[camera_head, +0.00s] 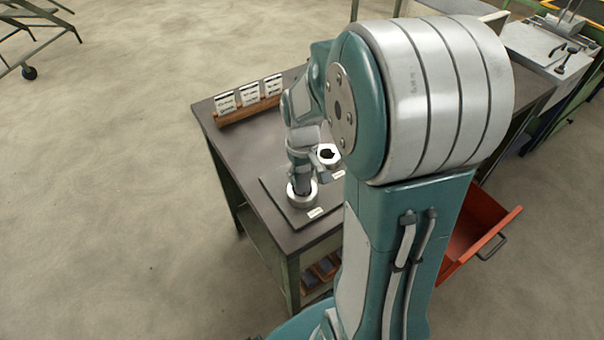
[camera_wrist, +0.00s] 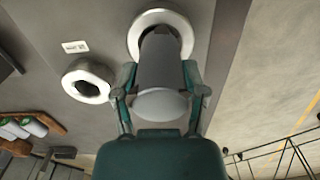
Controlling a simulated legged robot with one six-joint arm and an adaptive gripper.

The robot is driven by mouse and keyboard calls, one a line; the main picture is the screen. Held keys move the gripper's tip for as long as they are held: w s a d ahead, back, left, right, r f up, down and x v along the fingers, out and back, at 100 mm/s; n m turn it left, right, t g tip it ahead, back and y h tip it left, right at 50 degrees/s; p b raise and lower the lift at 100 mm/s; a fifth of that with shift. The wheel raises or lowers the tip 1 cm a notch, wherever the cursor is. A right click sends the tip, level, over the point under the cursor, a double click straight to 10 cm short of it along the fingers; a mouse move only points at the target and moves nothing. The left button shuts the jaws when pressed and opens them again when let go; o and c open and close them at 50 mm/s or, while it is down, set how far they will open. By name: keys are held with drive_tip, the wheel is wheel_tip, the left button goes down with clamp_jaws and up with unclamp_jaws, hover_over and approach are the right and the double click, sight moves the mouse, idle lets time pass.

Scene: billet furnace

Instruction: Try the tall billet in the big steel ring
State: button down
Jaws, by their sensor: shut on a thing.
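The big steel ring (camera_head: 292,199) stands on a dark plate near the table's left front corner; it also shows at the top of the wrist view (camera_wrist: 136,30). My gripper (camera_head: 303,181), seen close in the wrist view (camera_wrist: 160,92), is shut on the tall grey billet (camera_wrist: 160,65). The billet's far end lies within the ring's outline in the wrist view. I cannot tell how deep it sits, as my fingers and arm hide most of it in the head view.
A second, smaller-looking ring (camera_head: 328,148) stands beside the big one. A wooden rack (camera_head: 235,115) with several labelled cards lies at the table's back edge. A red drawer (camera_head: 470,240) stands open at right.

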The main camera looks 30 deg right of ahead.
drive_tip(key=shift+f, duration=0.25)
idle(2.6)
drive_tip(key=shift+r, duration=0.1)
drive_tip(key=shift+r, duration=1.95)
drive_tip(key=shift+w, duration=0.1)
